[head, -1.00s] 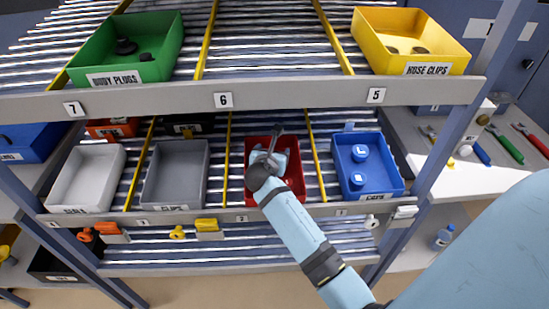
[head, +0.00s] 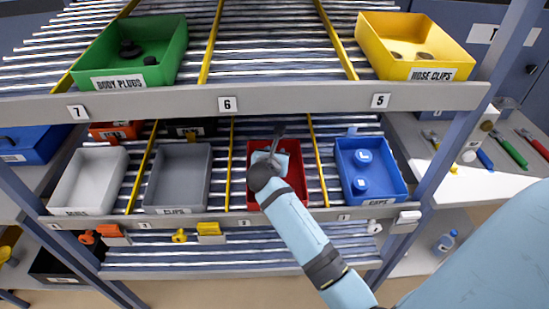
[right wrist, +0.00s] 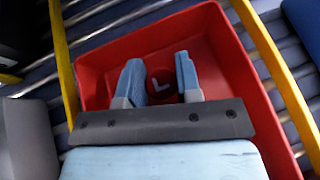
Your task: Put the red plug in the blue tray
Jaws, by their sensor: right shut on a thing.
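I cannot tell whether the plug is clear of the tray floor. In the head view my right gripper (head: 270,161) is over the red tray (head: 298,178) and hides the plug. The blue tray (head: 391,170) stands to the right on the same shelf, with two blue caps (head: 362,184) in it. My left gripper is not in view.
A yellow divider rail (head: 318,160) runs between the red and blue trays. A grey tray (head: 200,170) and a white tray (head: 110,180) stand to the left. The upper shelf, with a green tray (head: 173,50) and a yellow tray (head: 448,48), overhangs behind.

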